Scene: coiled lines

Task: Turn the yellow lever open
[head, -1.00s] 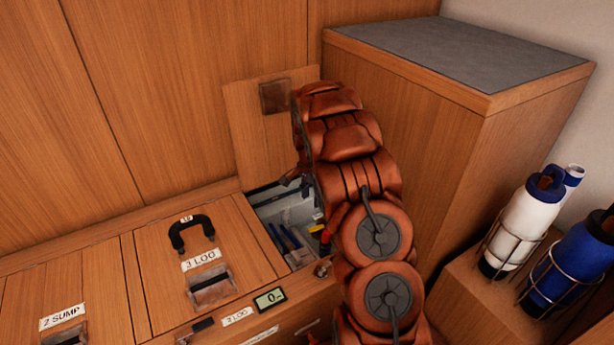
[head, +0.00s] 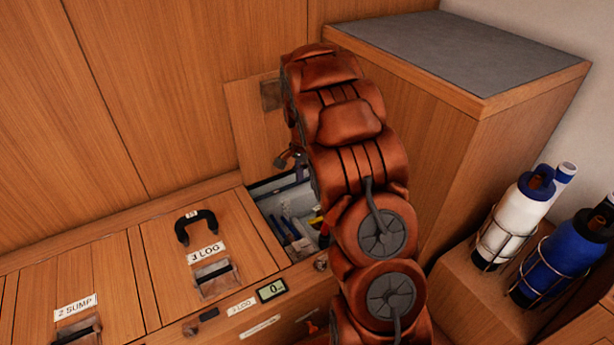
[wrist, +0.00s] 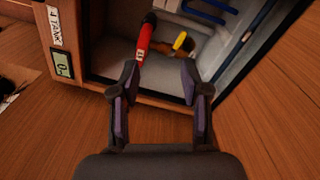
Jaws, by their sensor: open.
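The yellow lever (wrist: 180,41) shows in the wrist view inside an open locker, against a brownish fitting. A red lever (wrist: 145,40) with a small white mark stands just to its left. My gripper (wrist: 159,76) is open and empty, its two dark fingers spread at the locker's near rim, short of both levers in the picture. The red lever's lower end shows close to the left fingertip; I cannot tell if they touch. In the head view the yellow lever (head: 317,221) is a small patch beside my arm, which hides much of the locker.
The open locker (wrist: 98,52) has pale walls and blue pipes. Closed lids labelled 3 LOG (head: 206,253) and 2 SUMP (head: 75,306) lie left. A tall cabinet (head: 455,130) and racked bottles (head: 520,215) stand right.

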